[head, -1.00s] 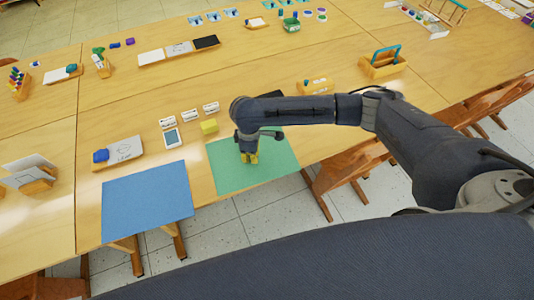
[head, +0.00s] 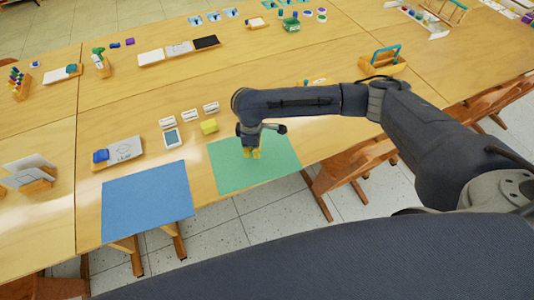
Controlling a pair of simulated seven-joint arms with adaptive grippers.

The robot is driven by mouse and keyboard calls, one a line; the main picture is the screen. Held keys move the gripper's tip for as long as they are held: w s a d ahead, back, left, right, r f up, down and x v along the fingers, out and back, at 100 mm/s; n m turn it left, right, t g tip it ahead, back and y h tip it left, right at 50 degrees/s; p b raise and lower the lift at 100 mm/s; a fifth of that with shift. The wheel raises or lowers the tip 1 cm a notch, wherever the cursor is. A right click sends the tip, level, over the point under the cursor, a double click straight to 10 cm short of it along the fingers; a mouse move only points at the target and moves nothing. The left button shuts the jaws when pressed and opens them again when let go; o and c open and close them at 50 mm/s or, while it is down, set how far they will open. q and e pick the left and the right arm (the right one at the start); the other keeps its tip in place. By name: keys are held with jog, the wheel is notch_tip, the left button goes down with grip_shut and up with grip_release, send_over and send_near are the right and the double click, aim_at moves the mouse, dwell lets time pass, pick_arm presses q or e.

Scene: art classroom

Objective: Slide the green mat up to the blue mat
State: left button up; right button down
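The blue mat (head: 147,203) lies flat at the table's front edge, its near side overhanging slightly. The green mat (head: 229,173) lies flat to its right, with a strip of bare wood between them. My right gripper (head: 252,153) points down over the middle of the green mat, its yellow fingertips at or just above the surface; I cannot tell whether they touch or whether they are open. The arm hides part of the mat's far edge. My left gripper is not in view.
A yellow block (head: 209,126), a small tablet (head: 172,138) and white cards (head: 190,115) stand behind the gap. A board with a blue item (head: 101,156) sits behind the blue mat. A wooden caddy (head: 386,65) stands far right.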

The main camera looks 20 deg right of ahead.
jog(key=shift+r, duration=2)
